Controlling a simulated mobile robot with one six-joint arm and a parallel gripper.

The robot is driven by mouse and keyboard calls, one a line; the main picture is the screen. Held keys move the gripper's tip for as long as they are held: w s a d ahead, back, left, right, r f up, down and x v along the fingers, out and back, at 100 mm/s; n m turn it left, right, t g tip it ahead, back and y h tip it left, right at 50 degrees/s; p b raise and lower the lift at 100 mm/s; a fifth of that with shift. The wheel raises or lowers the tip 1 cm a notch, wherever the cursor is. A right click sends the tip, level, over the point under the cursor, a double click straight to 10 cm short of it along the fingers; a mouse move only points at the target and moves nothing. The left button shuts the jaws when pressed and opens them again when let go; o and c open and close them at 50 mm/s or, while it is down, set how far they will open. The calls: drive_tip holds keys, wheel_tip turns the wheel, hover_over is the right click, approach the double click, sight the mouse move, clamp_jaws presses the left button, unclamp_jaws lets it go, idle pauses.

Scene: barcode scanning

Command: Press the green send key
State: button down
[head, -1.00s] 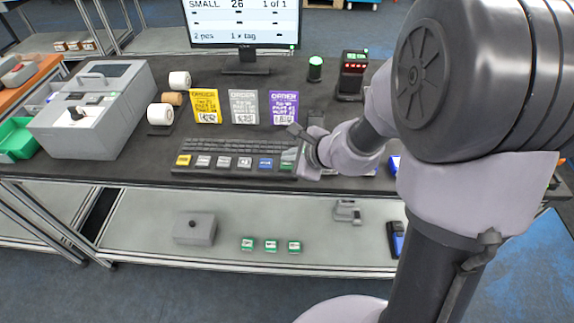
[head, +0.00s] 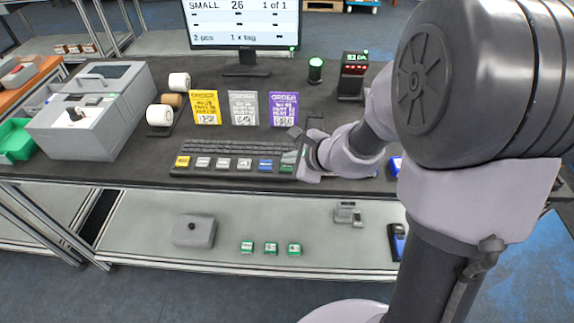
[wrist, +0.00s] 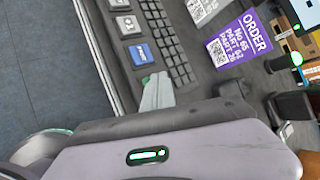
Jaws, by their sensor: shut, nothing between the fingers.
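The green send key (head: 287,169) is at the right end of the row of large keys on the dark keyboard (head: 215,148). My gripper mostly covers it in the head view. In the wrist view a small strip of the green key (wrist: 146,78) shows just past the fingertips. My gripper (head: 289,157) is shut and empty, with its fingertips right at the green key; it also shows in the wrist view (wrist: 156,91). I cannot tell whether the tips touch the key. The blue key (head: 265,164) is just left of it.
Yellow (head: 205,107), grey (head: 243,108) and purple (head: 284,109) order cards stand behind the keyboard. A monitor (head: 243,25) stands at the back. A grey printer (head: 92,110) and rolls (head: 160,114) are at left. A small device (head: 352,75) stands at back right.

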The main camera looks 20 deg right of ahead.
sight(289, 168)
drive_tip(key=shift+f, duration=0.15)
idle(0.4)
drive_tip(key=shift+r+p, duration=0.5)
drive_tip(key=shift+r, duration=0.35)
drive_tip(key=shift+r, duration=0.1)
wheel_tip(289, 168, up, 5)
drive_tip(key=p, duration=0.4)
idle(0.4)
